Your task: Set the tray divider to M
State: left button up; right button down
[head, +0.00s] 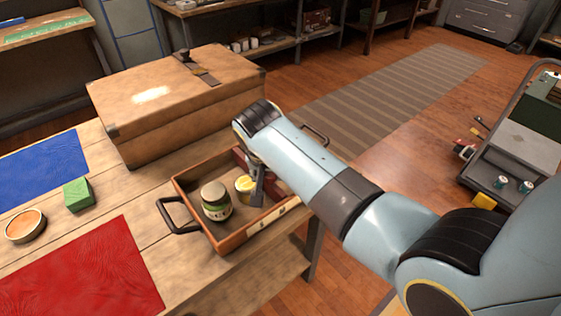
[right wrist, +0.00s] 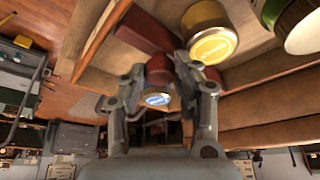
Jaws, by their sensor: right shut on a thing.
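The wooden tray (head: 190,207) sits on the table with a black handle at each end. Pale label marks (head: 267,221) show on its front right wall; I cannot read the letters. A dark red bar (right wrist: 146,36), which looks like the divider, runs to between my fingers in the right wrist view. In the head view my arm hides much of the divider. My left gripper is out of view.
In the tray, a green-labelled jar (head: 216,203) and a yellow tin (head: 244,186) stand close to my right gripper. A large tan case (head: 170,100) is behind.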

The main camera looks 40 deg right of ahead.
jog(key=shift+a, duration=1)
jog(key=shift+d, duration=0.2)
jog(key=c, duration=1.4)
grip_release()
jog(key=shift+d, duration=0.1)
jog(key=o, duration=0.4)
jog(key=shift+s+r, duration=0.1)
jog(key=shift+r, duration=0.1)
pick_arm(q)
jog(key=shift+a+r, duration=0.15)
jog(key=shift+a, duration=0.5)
pick_arm(e)
jog(key=v, duration=0.7)
jog(key=shift+a, duration=0.25)
